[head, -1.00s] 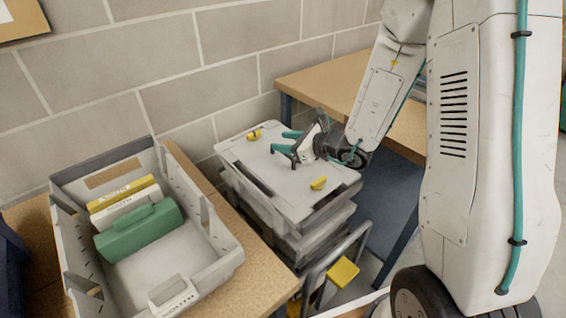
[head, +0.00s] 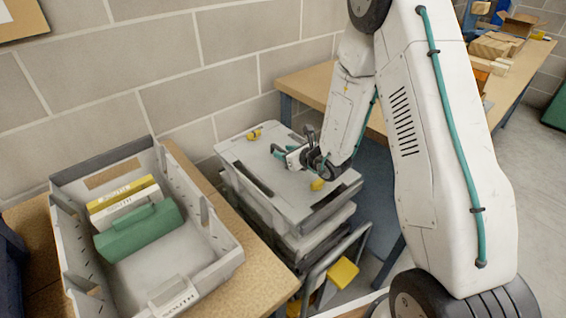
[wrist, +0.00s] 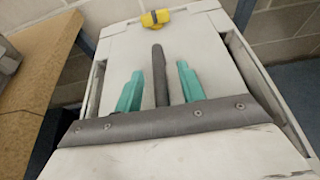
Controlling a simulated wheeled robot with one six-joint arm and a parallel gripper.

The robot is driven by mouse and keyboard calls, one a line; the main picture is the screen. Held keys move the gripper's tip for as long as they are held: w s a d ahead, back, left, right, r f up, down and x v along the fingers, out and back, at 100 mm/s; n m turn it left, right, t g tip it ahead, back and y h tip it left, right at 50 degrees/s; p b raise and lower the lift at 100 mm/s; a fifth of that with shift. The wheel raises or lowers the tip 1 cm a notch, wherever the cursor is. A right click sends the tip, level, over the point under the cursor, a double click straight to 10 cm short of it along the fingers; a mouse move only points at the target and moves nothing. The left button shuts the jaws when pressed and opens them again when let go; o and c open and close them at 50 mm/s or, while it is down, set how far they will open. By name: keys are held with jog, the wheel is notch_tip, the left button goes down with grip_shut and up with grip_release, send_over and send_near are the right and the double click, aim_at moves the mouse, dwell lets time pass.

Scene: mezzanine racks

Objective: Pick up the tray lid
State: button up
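The tray lid (head: 291,205) is a flat, pale grey panel on top of a stack of grey trays between the two tables. I cannot tell whether the fingers touch the lid.
A grey open tray (head: 215,262) with green, white and yellow boxes stands on the left table. A wooden table (head: 318,84) stands behind and right of the stack. A cart rail (head: 340,258) with a yellow block (head: 342,273) is in front. The block wall is close behind.

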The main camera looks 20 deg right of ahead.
grip_shut()
dwell(1.4)
